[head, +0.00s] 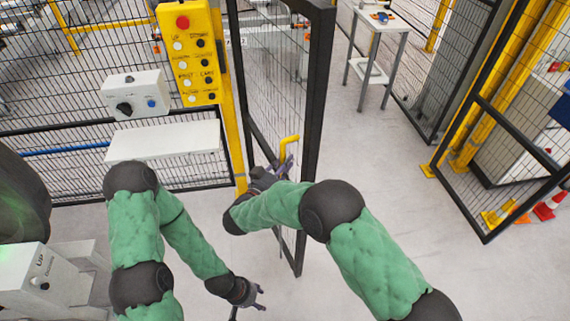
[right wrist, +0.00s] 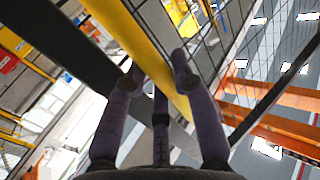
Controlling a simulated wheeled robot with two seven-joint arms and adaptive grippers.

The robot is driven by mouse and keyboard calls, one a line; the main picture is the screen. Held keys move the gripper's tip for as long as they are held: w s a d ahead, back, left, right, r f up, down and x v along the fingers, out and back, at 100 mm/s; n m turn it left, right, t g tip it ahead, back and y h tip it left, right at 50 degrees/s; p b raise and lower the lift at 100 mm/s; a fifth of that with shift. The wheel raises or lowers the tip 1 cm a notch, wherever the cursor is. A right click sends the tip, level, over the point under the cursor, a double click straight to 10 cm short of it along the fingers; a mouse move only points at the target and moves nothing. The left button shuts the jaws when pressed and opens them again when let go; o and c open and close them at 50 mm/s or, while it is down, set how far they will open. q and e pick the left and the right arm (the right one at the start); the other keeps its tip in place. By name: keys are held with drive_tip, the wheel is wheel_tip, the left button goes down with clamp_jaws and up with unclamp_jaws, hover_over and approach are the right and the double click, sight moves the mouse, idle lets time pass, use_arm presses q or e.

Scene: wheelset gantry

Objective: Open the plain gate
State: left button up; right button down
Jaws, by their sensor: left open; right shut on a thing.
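The plain gate (head: 312,100) is a black-framed mesh panel right of the yellow post. It stands at an angle to the fence, with open floor to its right. Its yellow handle (head: 289,144) sticks up beside my right gripper (head: 278,168). In the right wrist view, the fingers of my right gripper (right wrist: 160,90) are closed around the yellow bar of the handle (right wrist: 140,45). My right forearm hides part of the gate's lower half. My left gripper (head: 252,296) is open and empty, low over the floor, left of the gate's bottom corner.
A yellow button panel (head: 190,60), a white switch box (head: 136,95) and a white shelf (head: 165,141) are on the left fence. A small grey table (head: 378,45) stands beyond the gate. A mesh panel (head: 520,120) and cones (head: 547,207) are at the right. The floor between is clear.

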use_arm(q)
drive_tip(key=shift+s+a, duration=0.2)
drive_tip(key=shift+a, duration=0.15)
use_arm(e)
drive_tip(key=shift+s+a+f, duration=0.15)
drive_tip(key=shift+s+a, duration=0.05)
drive_tip(key=shift+a, duration=0.15)
drive_tip(key=c, duration=1)
unclamp_jaws()
